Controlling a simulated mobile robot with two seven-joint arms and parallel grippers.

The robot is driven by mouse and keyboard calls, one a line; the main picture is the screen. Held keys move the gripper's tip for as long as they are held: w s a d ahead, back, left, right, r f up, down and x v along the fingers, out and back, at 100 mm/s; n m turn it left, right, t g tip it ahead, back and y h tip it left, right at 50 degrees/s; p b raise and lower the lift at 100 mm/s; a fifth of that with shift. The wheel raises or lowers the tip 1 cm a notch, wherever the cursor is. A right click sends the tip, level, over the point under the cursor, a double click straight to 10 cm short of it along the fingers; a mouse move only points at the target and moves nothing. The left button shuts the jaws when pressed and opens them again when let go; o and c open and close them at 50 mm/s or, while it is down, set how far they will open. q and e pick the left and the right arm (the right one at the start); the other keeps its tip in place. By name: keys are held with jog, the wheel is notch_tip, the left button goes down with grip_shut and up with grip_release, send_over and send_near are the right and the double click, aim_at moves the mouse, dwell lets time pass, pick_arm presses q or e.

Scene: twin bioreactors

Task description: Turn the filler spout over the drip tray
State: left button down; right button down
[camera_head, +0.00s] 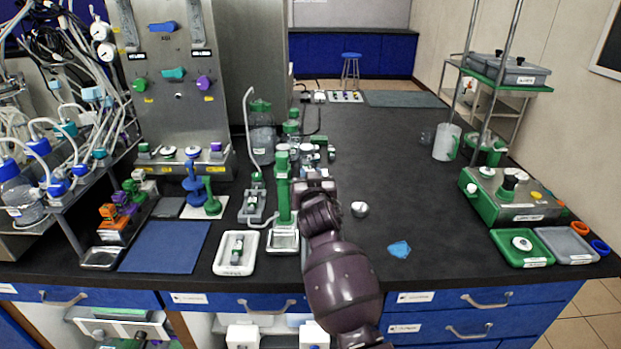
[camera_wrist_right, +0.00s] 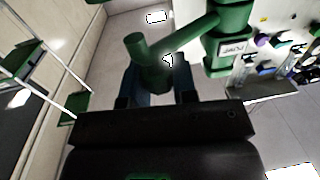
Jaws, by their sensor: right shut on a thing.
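The green filler (camera_head: 283,195) is an upright green column near the middle of the bench. A small metal tray with a pale rim (camera_head: 284,242) sits at its foot and looks like the drip tray. In the right wrist view, a green arm, apparently the spout (camera_wrist_right: 190,37), runs sideways from the green column (camera_wrist_right: 229,48) to a short upright green post. My right gripper (camera_head: 303,184) is beside the column at mid-height. Its fingers (camera_wrist_right: 156,84) are shut on the green post, one on each side. The spout's end is largely hidden in the head view. My left gripper is not in view.
A white tray with a small green-capped part (camera_head: 222,262) lies left of the filler. Glass bottles (camera_head: 261,140) and small parts stand behind it. A blue mat (camera_head: 163,246) lies further left.

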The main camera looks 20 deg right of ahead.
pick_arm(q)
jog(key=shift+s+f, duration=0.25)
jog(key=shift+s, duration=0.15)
pick_arm(e)
jog(key=c, duration=0.9)
grip_release()
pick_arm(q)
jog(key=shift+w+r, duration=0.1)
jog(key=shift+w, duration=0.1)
